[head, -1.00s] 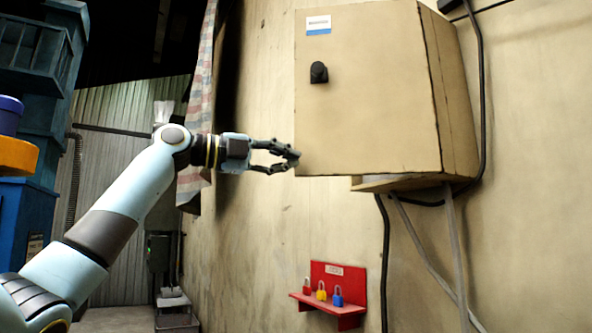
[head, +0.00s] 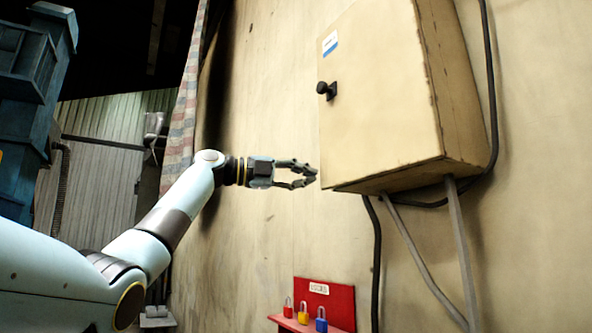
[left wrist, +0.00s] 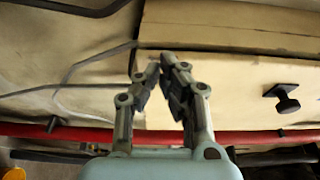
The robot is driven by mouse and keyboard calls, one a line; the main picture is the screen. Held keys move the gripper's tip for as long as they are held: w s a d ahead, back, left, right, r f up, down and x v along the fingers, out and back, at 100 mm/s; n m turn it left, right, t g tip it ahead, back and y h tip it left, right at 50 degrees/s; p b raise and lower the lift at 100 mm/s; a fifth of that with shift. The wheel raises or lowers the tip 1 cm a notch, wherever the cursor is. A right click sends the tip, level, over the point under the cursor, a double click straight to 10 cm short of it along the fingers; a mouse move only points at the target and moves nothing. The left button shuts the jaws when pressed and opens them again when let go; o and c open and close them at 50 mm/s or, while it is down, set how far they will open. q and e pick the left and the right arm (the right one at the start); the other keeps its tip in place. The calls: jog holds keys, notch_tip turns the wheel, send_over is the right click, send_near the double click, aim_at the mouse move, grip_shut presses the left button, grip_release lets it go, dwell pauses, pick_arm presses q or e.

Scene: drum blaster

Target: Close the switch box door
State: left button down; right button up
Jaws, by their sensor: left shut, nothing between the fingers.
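The beige switch box (head: 455,85) is fixed to the wall. Its door (head: 385,110) lies against the front with no clear gap at its lower edge, so it looks closed or nearly so. A black knob (head: 327,90) sits on the door near its left edge. My left gripper (head: 315,175) is shut and empty beside the door's lower left corner; I cannot tell whether it touches. In the left wrist view the gripper (left wrist: 163,62) shows in front of the door (left wrist: 235,90), with the knob (left wrist: 283,98) to the right. My right gripper is not in view.
A red padlock rack (head: 325,300) with small coloured padlocks is on the wall below. A black cable (head: 376,260) and grey conduits (head: 425,265) run down from the box. A checked curtain (head: 182,135) hangs at left. The wall between is clear.

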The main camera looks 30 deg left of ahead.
pick_arm(q)
jog(key=w, duration=0.2)
jog(key=shift+w+d+p, duration=0.35)
jog(key=shift+d+p, duration=0.05)
dwell(0.3)
